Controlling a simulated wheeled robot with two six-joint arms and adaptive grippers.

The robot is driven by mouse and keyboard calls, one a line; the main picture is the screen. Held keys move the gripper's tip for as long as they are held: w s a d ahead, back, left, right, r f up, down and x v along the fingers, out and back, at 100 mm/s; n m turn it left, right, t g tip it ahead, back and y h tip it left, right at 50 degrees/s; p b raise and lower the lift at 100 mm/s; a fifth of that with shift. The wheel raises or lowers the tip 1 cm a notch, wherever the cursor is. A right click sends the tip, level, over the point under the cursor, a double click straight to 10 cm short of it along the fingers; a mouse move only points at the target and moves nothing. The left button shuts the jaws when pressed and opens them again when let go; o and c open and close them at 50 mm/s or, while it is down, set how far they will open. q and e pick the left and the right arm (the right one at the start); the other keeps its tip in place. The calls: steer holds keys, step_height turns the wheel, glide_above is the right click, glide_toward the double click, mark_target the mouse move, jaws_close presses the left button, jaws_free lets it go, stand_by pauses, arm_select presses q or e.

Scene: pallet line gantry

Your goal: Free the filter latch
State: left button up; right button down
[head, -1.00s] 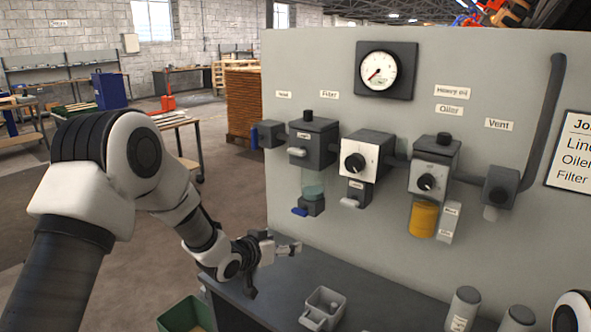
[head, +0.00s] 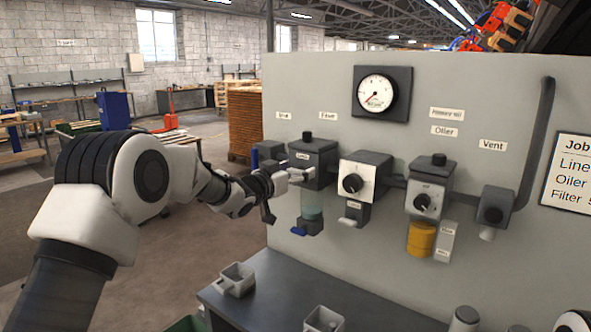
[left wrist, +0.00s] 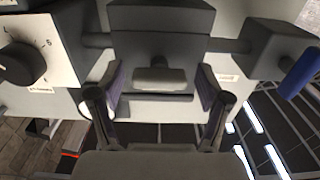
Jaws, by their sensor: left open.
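The filter (head: 318,158) is a dark grey block on the panel, with a clear bowl (head: 312,205) under it and a blue drain lever (head: 299,231) below. My left gripper (head: 287,178) is open in front of the filter's lower left front and partly covers its latch. In the left wrist view, the pale latch tab (left wrist: 159,78) sits on the front of the filter block (left wrist: 160,42), between my two spread fingers. I cannot tell whether the fingers touch it. My right gripper is not in view.
Beside the filter are a regulator with a black knob (head: 351,184) and an oiler with an amber bowl (head: 421,239). A vent block (head: 494,207) and gauge (head: 376,96) share the panel. Grey bins (head: 237,279) stand on the dark bench below.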

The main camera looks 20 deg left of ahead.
arm_select(q)
steer(key=c, duration=1.2)
steer(key=shift+m, duration=0.3)
steer(key=m+b, duration=0.2)
steer(key=m, duration=0.1)
steer(key=shift+d+f+b, duration=0.1)
steer(key=shift+f+b, duration=0.05)
steer(key=shift+b, duration=0.2)
steer(key=m+b, duration=0.3)
steer(key=m, duration=0.2)
steer(key=shift+s+d+f+m+b, duration=0.1)
steer(key=shift+m+b, duration=0.2)
steer(key=shift+b, duration=0.1)
steer(key=m+b, duration=0.3)
steer(key=m, duration=0.2)
steer(key=shift+f+b, duration=0.1)
steer(key=shift+b, duration=0.3)
steer(key=shift+m+b, duration=1)
steer(key=shift+m, duration=0.9)
steer(key=shift+o, duration=0.2)
